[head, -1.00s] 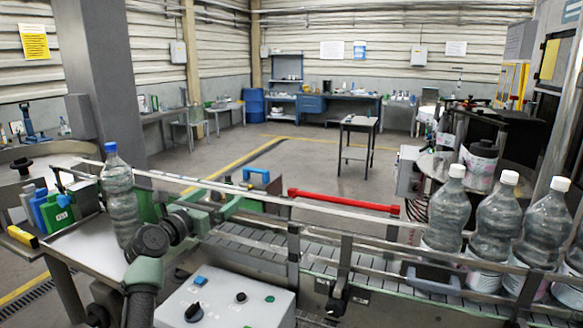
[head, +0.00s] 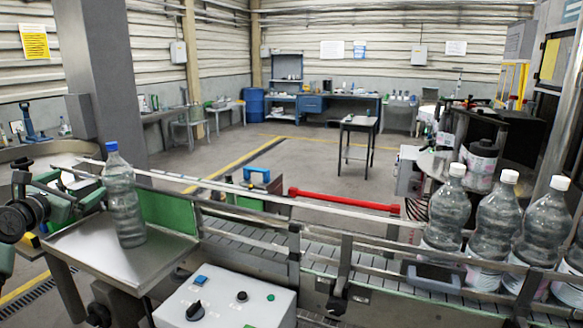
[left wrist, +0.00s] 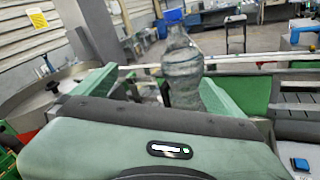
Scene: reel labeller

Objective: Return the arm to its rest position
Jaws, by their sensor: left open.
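A clear plastic bottle with a blue cap (head: 122,205) stands upright on the metal side plate (head: 85,243) at the left end of the conveyor. It also shows in the left wrist view (left wrist: 183,72), beyond my fingers. My left gripper (head: 92,183) is at the left edge of the head view, just left of the bottle. In the left wrist view its green fingers (left wrist: 160,80) are spread apart, with nothing held between them. Whether a finger touches the bottle is hard to tell. My right gripper is in neither view.
Several white-capped bottles (head: 493,225) stand at the conveyor's right end. A control box (head: 225,300) with knobs sits at the front. A guide rail (head: 300,205) and a red bar (head: 343,199) run behind the belt. A grey pillar (head: 110,80) rises at the left.

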